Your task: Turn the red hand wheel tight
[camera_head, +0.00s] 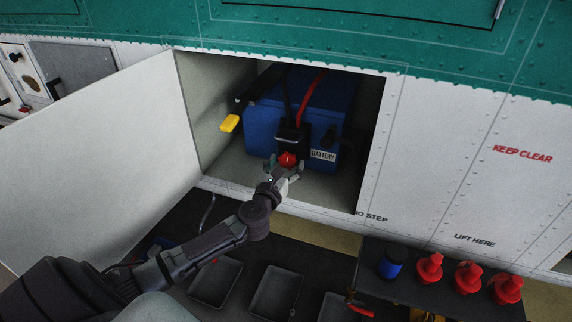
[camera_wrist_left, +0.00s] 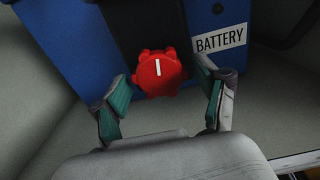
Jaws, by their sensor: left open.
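The red hand wheel (camera_head: 287,159) sits on the front of a black connector (camera_head: 292,138) on the blue battery (camera_head: 330,105), inside an open compartment. In the left wrist view the wheel (camera_wrist_left: 160,73) is a lobed red knob with a white line that stands close to upright. My left gripper (camera_head: 284,168) is at the wheel, reaching in from below. In the left wrist view its two fingers (camera_wrist_left: 168,97) are spread open, one to each side of the wheel's lower part, with visible gaps. I cannot tell how deep they reach. My right gripper is not in view.
The compartment door (camera_head: 100,150) stands open at the left. A yellow handle (camera_head: 230,123) is left of the battery. Below are dark trays (camera_head: 275,291) and a dark shelf (camera_head: 440,292) with a blue cap (camera_head: 390,264) and several red plugs (camera_head: 468,276).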

